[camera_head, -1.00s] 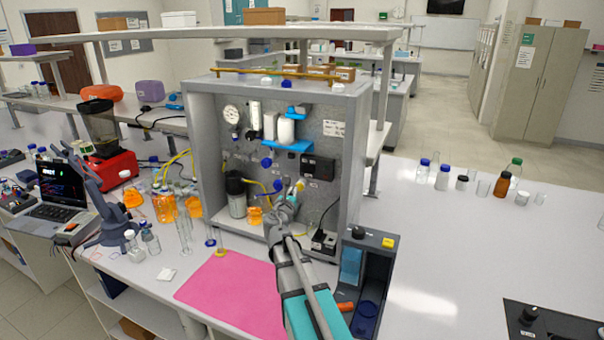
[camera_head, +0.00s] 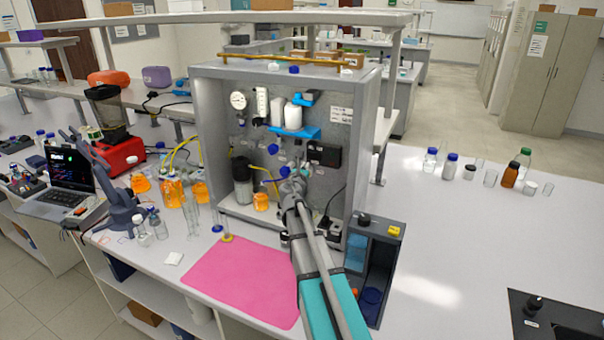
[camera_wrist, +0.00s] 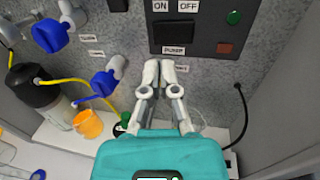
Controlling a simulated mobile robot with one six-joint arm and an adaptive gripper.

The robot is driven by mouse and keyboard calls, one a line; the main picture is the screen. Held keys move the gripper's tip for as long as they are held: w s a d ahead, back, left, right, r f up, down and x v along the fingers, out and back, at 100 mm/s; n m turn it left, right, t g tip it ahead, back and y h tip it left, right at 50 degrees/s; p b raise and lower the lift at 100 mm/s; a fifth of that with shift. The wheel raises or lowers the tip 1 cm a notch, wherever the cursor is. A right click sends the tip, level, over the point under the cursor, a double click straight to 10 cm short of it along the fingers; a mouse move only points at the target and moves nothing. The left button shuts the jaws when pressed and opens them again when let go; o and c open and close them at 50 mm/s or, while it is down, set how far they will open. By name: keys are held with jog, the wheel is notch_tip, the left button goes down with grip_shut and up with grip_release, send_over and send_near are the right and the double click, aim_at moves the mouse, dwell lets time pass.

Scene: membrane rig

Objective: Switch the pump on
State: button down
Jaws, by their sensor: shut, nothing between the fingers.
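The pump's dark control box (camera_wrist: 205,25) is at the top of the wrist view, with ON and OFF labels above a black switch (camera_wrist: 173,34) and a PUMP label below it. Which way the switch is set I cannot tell. In the head view the box (camera_head: 324,153) is on the rig's back panel. My gripper (camera_wrist: 165,68) is shut and empty, its fingertips just below the PUMP label in the picture. Whether they touch the panel I cannot tell. It also shows in the head view (camera_head: 295,178), below left of the box.
Blue valve knobs (camera_wrist: 50,35) (camera_wrist: 103,83) are left of my gripper. A green round button or lamp (camera_wrist: 234,17) and a red square (camera_wrist: 224,47) are on the box's right. A black cable (camera_wrist: 241,110) hangs right. A grey bin unit (camera_head: 388,245) stands beside my arm.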

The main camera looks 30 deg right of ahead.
aim_at(309, 156)
jog(key=shift+x, duration=3)
jog(key=shift+a, duration=0.1)
